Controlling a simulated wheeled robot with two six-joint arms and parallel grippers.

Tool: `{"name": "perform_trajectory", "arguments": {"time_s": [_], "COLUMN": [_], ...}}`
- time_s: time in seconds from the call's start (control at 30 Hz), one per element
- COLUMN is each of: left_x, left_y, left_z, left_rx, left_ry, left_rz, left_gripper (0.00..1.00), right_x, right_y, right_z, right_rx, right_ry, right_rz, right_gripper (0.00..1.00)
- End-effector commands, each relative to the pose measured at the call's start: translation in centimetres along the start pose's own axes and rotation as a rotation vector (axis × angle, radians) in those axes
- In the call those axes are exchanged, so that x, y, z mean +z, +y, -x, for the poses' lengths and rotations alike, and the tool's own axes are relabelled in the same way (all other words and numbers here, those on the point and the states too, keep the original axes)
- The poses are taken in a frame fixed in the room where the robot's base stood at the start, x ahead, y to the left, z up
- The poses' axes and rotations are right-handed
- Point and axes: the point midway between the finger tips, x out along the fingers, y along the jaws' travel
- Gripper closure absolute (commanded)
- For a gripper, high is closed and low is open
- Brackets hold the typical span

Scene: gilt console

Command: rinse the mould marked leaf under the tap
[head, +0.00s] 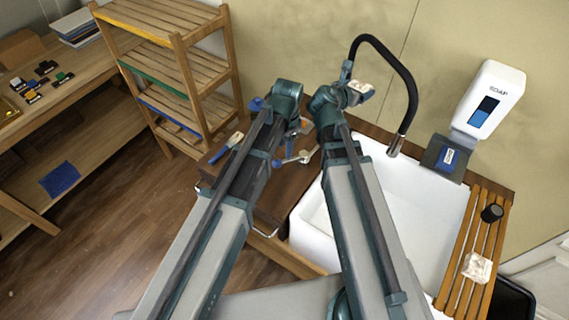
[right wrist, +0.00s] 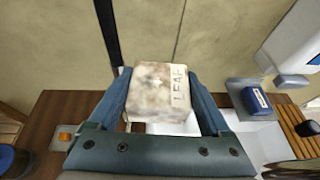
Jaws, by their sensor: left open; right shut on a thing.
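The mould marked leaf (right wrist: 158,92) is a pale, brown-stained block. Its word LEAF shows in the right wrist view. My right gripper (right wrist: 165,100) is shut on it, one blue finger on each side. In the head view the mould (head: 360,87) is raised left of the black tap (head: 404,72), apart from the tap's nozzle (head: 395,146). The white sink (head: 400,195) lies below the nozzle; my right arm covers part of it. No water shows. My left gripper (head: 292,146) is open over the brown counter, partly hidden by its own arm.
A slatted wooden rack (head: 460,240) right of the sink holds another pale block (head: 477,267) and a dark cup (head: 491,213). A soap dispenser (head: 490,97) hangs on the wall above a blue box (head: 447,158). A blue-handled tool (head: 228,147) lies at the counter's left.

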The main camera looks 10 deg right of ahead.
Motion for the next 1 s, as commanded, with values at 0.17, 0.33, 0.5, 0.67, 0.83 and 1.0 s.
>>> {"name": "perform_trajectory", "arguments": {"time_s": [0.17, 0.33, 0.5, 0.67, 0.83, 1.0], "left_x": [0.0, 0.0, 0.0, 0.0, 0.0, 0.0], "left_y": [0.0, 0.0, 0.0, 0.0, 0.0, 0.0], "left_z": [-3.3, -5.6, -6.9, -7.1, -7.0, -7.0], "left_rx": [0.0, 0.0, 0.0, 0.0, 0.0, 0.0], "left_ry": [0.0, 0.0, 0.0, 0.0, 0.0, 0.0], "left_rz": [0.0, 0.0, 0.0, 0.0, 0.0, 0.0], "left_gripper": [0.52, 0.52, 0.52, 0.52, 0.52, 0.77], "right_x": [-3.0, -5.1, -6.4, -6.5, -6.5, -6.5], "right_y": [0.0, 0.0, 0.0, 0.0, 0.0, 0.0], "right_z": [-1.3, -2.1, -2.6, -2.7, -2.7, -2.7], "right_rx": [0.0, 0.0, 0.0, 0.0, 0.0, 0.0], "right_ry": [0.0, 0.0, 0.0, 0.0, 0.0, 0.0], "right_rz": [0.0, 0.0, 0.0, 0.0, 0.0, 0.0], "right_gripper": [0.76, 0.76, 0.76, 0.76, 0.76, 0.76]}}
